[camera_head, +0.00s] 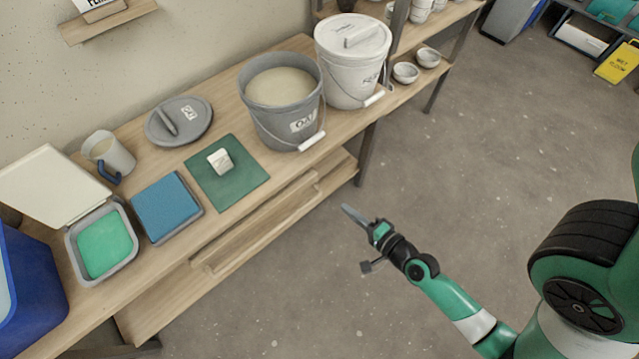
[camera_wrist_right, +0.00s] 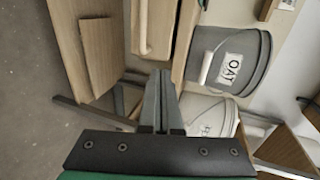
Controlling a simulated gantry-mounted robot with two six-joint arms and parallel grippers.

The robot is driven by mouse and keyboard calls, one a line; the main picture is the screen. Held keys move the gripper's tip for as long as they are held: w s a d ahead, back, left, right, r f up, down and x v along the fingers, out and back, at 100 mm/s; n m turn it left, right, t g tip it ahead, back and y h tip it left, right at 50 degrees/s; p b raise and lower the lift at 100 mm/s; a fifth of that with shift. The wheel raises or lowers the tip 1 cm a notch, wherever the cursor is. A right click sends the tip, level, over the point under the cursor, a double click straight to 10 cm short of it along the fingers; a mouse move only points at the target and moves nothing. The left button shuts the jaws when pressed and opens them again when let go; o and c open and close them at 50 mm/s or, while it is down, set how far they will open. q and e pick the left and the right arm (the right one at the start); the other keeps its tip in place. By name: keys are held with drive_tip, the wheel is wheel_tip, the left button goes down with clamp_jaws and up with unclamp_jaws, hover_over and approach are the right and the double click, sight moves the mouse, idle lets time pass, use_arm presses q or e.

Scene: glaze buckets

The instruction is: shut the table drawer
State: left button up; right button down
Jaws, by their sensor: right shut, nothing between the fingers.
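The wooden table drawer (camera_head: 262,232) is under the front edge of the long workbench (camera_head: 150,268). Its front stands out a little from the bench edge, so it looks slightly open; its inside is hard to make out. My right gripper (camera_head: 346,212) is shut and empty, in the air over the floor to the right of the drawer, apart from it. In the right wrist view, the closed fingers (camera_wrist_right: 158,78) point toward the bench, with a pale wooden part (camera_wrist_right: 155,28) ahead, probably the drawer front. My left gripper is not in view.
A lower shelf (camera_head: 155,318) runs beneath. The floor in front is clear.

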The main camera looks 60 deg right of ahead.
drive_tip(key=p, duration=0.2)
approach(312, 180)
drive_tip(key=x, duration=0.5)
drive_tip(key=shift+w+d+f, duration=0.1)
drive_tip(key=shift+w+d, duration=0.15)
drive_tip(key=shift+w, duration=0.45)
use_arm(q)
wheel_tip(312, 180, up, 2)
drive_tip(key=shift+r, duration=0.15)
